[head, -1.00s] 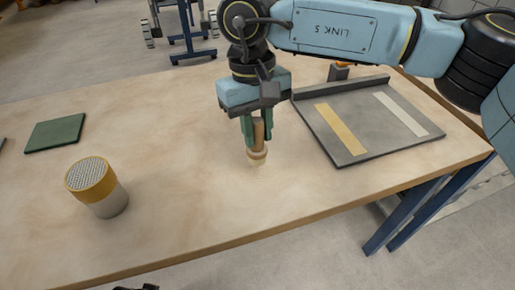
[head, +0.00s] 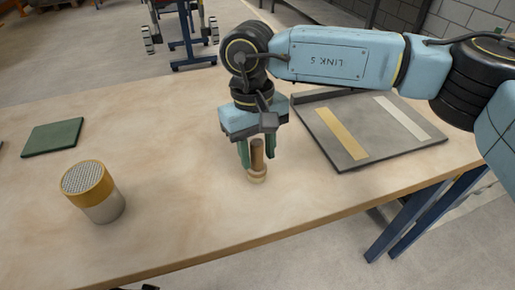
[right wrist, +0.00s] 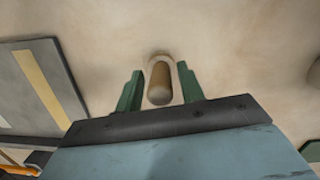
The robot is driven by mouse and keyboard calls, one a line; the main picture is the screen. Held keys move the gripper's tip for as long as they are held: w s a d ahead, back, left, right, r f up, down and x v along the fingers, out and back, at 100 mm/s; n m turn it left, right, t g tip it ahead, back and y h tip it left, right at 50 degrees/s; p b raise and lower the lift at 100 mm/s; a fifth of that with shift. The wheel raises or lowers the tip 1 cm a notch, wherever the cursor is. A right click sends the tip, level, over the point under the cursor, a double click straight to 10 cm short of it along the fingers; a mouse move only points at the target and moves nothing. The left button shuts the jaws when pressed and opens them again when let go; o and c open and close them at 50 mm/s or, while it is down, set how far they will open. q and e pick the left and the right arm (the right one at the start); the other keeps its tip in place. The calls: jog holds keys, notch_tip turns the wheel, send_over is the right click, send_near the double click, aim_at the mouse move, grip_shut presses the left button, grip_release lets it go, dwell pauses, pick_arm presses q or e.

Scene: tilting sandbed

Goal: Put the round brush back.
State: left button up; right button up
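The round brush (head: 257,163) stands upright on the bare wooden table, with a brown handle on top and a pale round head below. In the right wrist view its handle (right wrist: 160,82) points up between my green fingers. My right gripper (head: 250,153) is open around the handle, with a gap on each side in the right wrist view (right wrist: 159,92). My left gripper does not show clearly; only a small dark shape is cut off at the bottom edge of the head view.
A grey tray (head: 363,124) with a yellow strip (head: 341,133) and a pale strip (head: 402,117) lies right of the brush. A yellow-and-grey can (head: 98,202) with a perforated top stands at left. A green mat (head: 53,138) lies behind it. The table between is clear.

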jog(key=shift+o, duration=0.5)
jog(key=shift+r, duration=0.15)
jog(key=r+p, duration=0.1)
jog(key=r, duration=0.2)
jog(key=r+p, duration=0.1)
jog(key=r, duration=0.3)
jog(key=w+r+p, duration=0.1)
jog(key=r, duration=0.2)
jog(key=shift+w+a+r, duration=0.1)
jog(key=shift+a+r, duration=0.25)
jog(key=shift+r, duration=0.05)
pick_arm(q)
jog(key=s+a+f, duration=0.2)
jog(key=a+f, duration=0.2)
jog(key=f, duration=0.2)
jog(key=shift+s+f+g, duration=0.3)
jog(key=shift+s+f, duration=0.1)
pick_arm(e)
jog(key=shift+r, duration=0.55)
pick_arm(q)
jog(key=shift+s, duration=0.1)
pick_arm(e)
jog(key=shift+a, duration=0.15)
